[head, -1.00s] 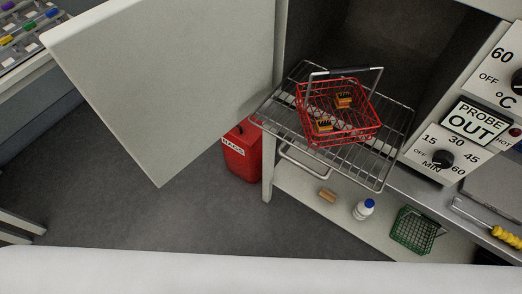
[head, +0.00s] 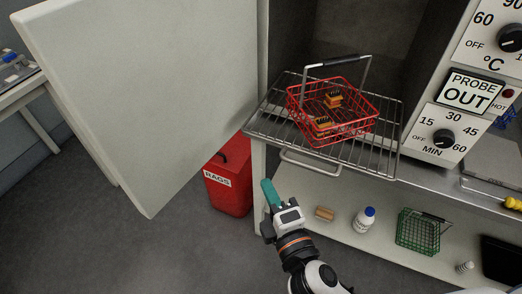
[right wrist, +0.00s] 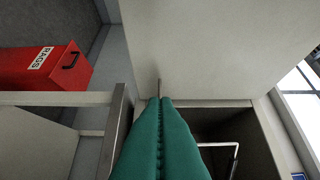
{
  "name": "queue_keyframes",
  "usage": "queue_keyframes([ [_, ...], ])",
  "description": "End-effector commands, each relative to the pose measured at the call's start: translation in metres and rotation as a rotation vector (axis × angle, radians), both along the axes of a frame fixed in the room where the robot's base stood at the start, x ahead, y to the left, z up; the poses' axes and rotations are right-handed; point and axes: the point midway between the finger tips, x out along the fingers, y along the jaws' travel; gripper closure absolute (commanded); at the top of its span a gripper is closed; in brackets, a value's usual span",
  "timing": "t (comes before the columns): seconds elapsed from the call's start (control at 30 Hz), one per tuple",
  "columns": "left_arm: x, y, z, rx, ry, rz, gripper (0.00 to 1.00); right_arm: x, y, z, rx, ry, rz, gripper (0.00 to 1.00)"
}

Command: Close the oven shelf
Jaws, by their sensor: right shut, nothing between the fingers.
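The oven shelf (head: 352,158) is a wire rack that sticks out of the oven's open chamber (head: 340,40), with a wire handle (head: 310,164) at its front edge. A red wire basket (head: 333,112) with a dark-gripped handle stands on it and holds small orange-and-black connectors (head: 333,99). The oven door (head: 150,100) stands wide open to the left. My right gripper (head: 268,190) is shut and empty, below and left of the shelf handle, apart from it. Its teal fingers (right wrist: 160,110) lie together in the right wrist view, pointing toward a pale panel. My left gripper is not in view.
A red RAGS bin (head: 230,185) stands on the floor behind my right gripper. The lower bench shelf (head: 335,240) carries a brown block (head: 324,214), a white bottle with blue cap (head: 365,219) and a green basket (head: 418,232). Oven knobs (head: 444,139) are at right.

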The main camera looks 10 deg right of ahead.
Motion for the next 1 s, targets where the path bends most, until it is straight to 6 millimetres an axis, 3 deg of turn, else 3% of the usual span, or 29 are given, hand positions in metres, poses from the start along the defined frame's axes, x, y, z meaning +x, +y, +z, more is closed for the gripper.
queue_keyframes([
  [0.37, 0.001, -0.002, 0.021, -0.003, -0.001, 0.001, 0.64, 0.080, 0.015, 0.003, -0.001, -0.001, -0.001, 1.00],
  [0.5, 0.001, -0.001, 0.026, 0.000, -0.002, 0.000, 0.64, 0.098, 0.003, 0.002, -0.002, 0.000, -0.002, 1.00],
  [0.7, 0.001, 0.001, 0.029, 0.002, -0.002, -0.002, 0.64, 0.111, -0.006, 0.001, 0.002, 0.001, 0.000, 1.00],
  [1.0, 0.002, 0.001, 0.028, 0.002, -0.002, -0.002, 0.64, 0.112, -0.007, 0.000, 0.002, 0.002, 0.000, 1.00],
])
